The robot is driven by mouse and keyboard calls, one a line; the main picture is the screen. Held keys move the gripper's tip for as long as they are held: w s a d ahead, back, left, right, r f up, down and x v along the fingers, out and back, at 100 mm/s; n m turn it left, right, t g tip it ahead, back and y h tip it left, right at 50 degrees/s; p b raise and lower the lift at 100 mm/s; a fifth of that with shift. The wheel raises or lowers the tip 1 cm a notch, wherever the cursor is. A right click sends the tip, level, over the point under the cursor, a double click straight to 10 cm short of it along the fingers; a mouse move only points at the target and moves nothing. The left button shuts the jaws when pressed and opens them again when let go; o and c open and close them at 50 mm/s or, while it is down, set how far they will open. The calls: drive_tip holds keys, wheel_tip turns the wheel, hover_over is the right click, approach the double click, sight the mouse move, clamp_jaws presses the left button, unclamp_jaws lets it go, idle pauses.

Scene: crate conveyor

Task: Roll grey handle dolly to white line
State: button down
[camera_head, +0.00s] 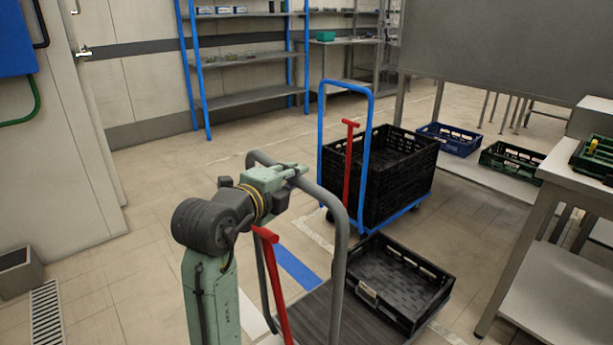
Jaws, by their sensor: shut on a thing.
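The grey handle dolly stands in the lower middle, with its tall grey tube handle (341,255) upright and its dark ribbed deck (318,318) partly cut off by the bottom edge. My gripper (296,171) is shut on the top bar of the grey handle. A black crate (398,283) sits at the right of the deck. A red T-shaped lever (278,285) rises at the left of the deck. A white line (318,239) shows on the floor just beyond the dolly, running toward the blue dolly; part of it is hidden behind the handle and crate.
A blue-handled dolly (323,100) with a large black crate (405,185) stands close behind. A metal table (568,185) stands at right. Blue-post shelves (245,98) line the back.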

drive_tip(key=shift+s+a, duration=0.6)
drive_tip(key=shift+a, duration=0.15)
drive_tip(key=c, duration=1.4)
unclamp_jaws()
drive_tip(key=shift+c, duration=0.2)
drive_tip(key=v, duration=1.2)
